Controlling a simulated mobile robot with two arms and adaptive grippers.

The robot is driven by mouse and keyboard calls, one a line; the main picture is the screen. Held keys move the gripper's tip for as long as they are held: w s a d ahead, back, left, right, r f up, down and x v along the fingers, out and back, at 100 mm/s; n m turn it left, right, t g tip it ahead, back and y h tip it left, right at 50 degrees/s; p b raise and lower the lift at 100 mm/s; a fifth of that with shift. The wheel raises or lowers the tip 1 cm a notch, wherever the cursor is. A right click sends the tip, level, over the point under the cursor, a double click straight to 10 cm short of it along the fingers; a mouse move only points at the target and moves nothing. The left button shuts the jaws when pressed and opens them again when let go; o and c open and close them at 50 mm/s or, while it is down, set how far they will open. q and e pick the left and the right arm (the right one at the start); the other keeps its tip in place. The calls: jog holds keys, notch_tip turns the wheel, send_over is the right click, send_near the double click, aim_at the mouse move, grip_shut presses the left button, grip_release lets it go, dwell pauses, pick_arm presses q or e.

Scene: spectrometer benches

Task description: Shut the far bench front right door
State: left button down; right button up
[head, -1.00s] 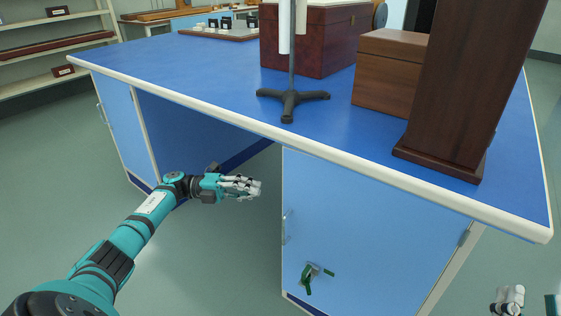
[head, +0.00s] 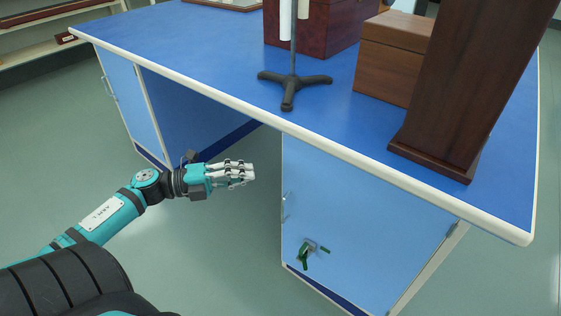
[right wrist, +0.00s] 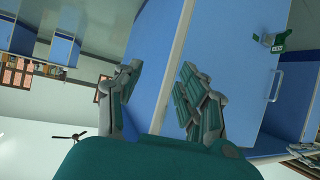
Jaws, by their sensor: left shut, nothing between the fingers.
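The right front door (head: 360,220) of the blue bench is a light blue panel with a handle (head: 287,207) near its left edge. A lock with green-tagged keys (head: 309,252) is low on it. It looks flush or nearly flush; I cannot tell whether a small gap is left. My left gripper (head: 250,172) is shut and empty, left of the door's handle edge, before the open knee space and apart from the door. My right gripper (right wrist: 160,95) is out of the head view; in the right wrist view its fingers are spread, with nothing between them.
The bench top (head: 210,65) bears a black tripod stand (head: 292,85), a tall dark wooden piece (head: 465,90) and wooden boxes (head: 395,55). A left door (head: 130,100) is across the knee space. Floor in front is clear.

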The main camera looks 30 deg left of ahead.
aim_at(301, 159)
pick_arm(q)
jog(key=w+d, duration=0.1)
jog(key=w, duration=0.1)
jog(key=w+d+b, duration=0.1)
jog(key=w+d, duration=0.1)
jog(key=w, duration=0.1)
jog(key=w+d+b, duration=0.1)
jog(key=w, duration=0.2)
jog(key=shift+d, duration=0.15)
jog(key=shift+w, duration=0.25)
pick_arm(e)
jog(key=w+a+r+t+y, duration=0.1)
jog(key=r+t, duration=0.2)
jog(key=r, duration=0.2)
jog(key=w+a+r+t+y, duration=0.1)
jog(key=w+r+t, duration=0.1)
jog(key=r+t, duration=0.2)
jog(key=shift+w+a+r, duration=0.3)
jog(key=shift+r, duration=0.65)
